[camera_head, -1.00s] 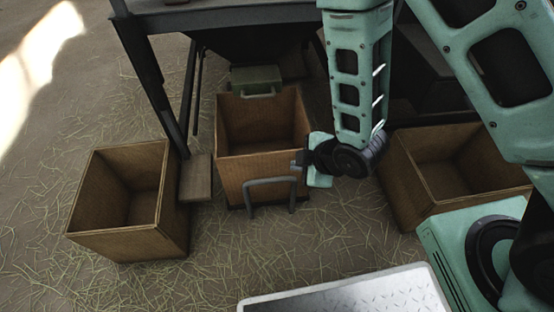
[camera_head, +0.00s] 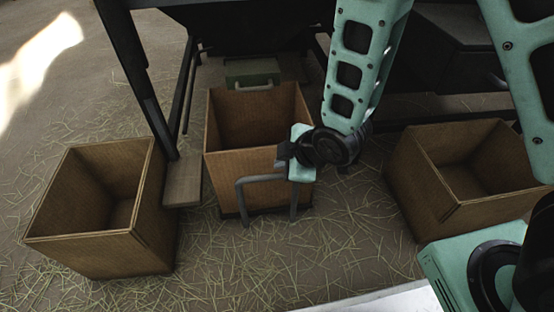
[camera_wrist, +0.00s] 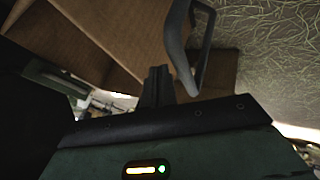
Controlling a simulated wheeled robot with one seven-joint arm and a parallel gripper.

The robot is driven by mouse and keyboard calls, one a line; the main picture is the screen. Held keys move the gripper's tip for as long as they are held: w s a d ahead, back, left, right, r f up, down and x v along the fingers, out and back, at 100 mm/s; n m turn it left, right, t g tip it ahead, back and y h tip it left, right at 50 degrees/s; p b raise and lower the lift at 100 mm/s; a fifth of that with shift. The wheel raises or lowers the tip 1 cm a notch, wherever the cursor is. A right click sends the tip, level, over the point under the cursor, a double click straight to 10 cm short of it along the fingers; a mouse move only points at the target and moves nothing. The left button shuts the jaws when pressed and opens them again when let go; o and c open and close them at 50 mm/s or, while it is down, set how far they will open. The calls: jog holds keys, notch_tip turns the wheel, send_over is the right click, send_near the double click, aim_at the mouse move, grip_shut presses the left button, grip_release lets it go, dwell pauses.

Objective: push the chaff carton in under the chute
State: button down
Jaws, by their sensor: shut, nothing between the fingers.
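A brown open carton (camera_head: 240,165) stands upright in the middle of the head view, in front of the dark chute (camera_head: 250,35). Its inside looks empty. My gripper (camera_head: 283,156) is shut and empty at the right half of the carton's front wall, near its upper part; whether it touches cannot be told. The gripper hides part of that wall. In the wrist view the shut fingers (camera_wrist: 157,85) point toward brown board (camera_wrist: 125,35). A grey hoop (camera_head: 262,180) stands before the carton, close by the gripper; it also shows in the wrist view (camera_wrist: 203,50).
A second open carton (camera_head: 150,235) stands at the left, and a third (camera_head: 430,190) at the right. A small wooden block (camera_head: 183,183) lies between the left and middle cartons. A green handled box (camera_head: 252,72) sits behind the middle one. Dark frame legs (camera_head: 135,75) flank it. Straw covers the floor.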

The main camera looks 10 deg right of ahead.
aim_at(268, 156)
jog(key=w+b, duration=0.1)
jog(key=w, duration=0.1)
jog(key=w+f+b, duration=0.1)
jog(key=w, duration=0.1)
jog(key=shift+w+a+f, duration=0.15)
jog(key=shift+w+a, duration=0.05)
jog(key=shift+w, duration=0.15)
